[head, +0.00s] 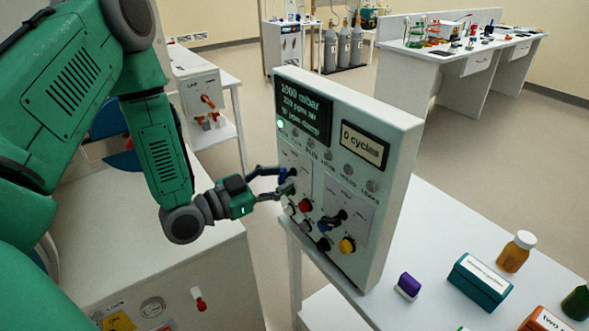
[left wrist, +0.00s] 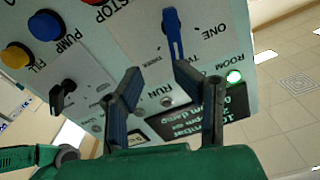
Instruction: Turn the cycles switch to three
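The control panel (head: 393,140) stands upright on the white bench; its small display (head: 363,146) reads "0 cycles". In the left wrist view the panel appears upside down. A blue-handled switch (left wrist: 173,38) has the label ONE to its right and smaller labels around it. A black knob (left wrist: 63,94) sits farther left, and shows lower right of the gripper in the head view (head: 333,220). My left gripper (left wrist: 158,69) is open at the panel face, its right fingertip close to the blue handle's end; contact is unclear. It reaches in from the left (head: 286,180). My right gripper is not visible.
A purple block (head: 408,287), teal box (head: 480,283) and amber bottle (head: 516,252) stand on the bench to the right. A green lamp (left wrist: 235,76) is lit on the panel.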

